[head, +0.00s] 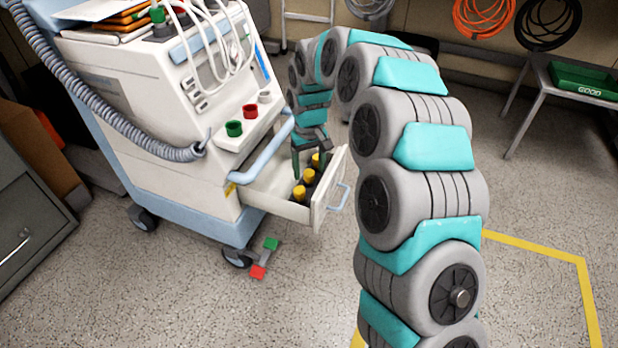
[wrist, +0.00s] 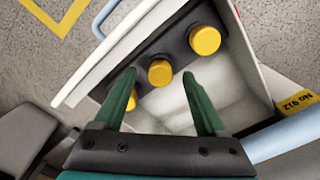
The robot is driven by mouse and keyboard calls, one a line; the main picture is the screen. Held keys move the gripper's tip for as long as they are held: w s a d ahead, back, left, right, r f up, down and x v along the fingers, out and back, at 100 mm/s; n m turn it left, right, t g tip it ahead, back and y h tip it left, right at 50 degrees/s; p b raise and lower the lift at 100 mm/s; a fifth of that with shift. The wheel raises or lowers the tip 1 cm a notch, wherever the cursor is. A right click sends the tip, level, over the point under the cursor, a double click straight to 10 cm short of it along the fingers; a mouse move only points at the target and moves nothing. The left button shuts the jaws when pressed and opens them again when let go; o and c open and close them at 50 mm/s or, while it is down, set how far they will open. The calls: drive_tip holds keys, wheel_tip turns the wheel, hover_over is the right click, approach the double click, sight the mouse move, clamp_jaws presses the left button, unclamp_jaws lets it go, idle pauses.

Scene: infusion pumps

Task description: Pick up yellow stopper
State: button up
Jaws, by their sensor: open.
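Three yellow stoppers stand in a row in a dark holder inside the open drawer (head: 327,212) of the white machine. In the head view they are the front stopper (head: 299,193), the middle stopper (head: 308,176) and the back stopper (head: 316,160). In the wrist view, one stopper (wrist: 204,40) is at upper right, one (wrist: 160,72) is at the centre, and one (wrist: 131,100) is partly hidden behind the left finger. My gripper (wrist: 162,85) is open and empty above the drawer, its fingers either side of the centre stopper in the picture. The gap in height is unclear.
The white machine (head: 150,90) on wheels carries cables, a hose and green and red cups on its ledge. A blue handle (head: 262,158) runs beside the drawer. Open floor lies in front.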

drive_tip(key=shift+f, duration=0.45)
clamp_jaws()
idle(0.5)
